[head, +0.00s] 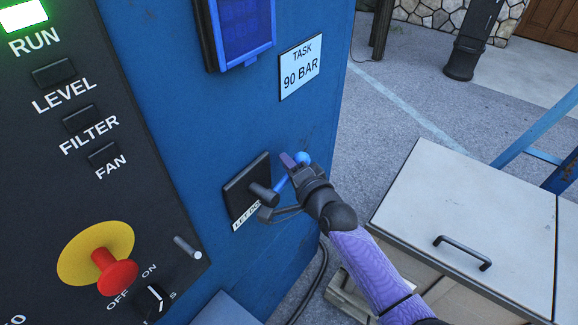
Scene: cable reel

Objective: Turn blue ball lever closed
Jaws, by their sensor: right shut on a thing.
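The blue ball lever (281,184) sticks out from a black valve plate (240,190) low on the right side of a blue cabinet (200,110). Its blue ball end (303,158) points up and right. My right gripper (294,163) is at the lever's ball end, with its fingers closed around it. The gripper partly hides the lever. A label under the valve is partly covered and reads roughly "LET DO". My left gripper is not in view.
A black panel holds a red emergency knob (118,276) on a yellow disc and dark buttons under a green RUN lamp (22,15). A sign (300,68) reads "TASK 90 BAR". A grey lidded box (470,220) stands right of my arm. A dark cable runs along the ground.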

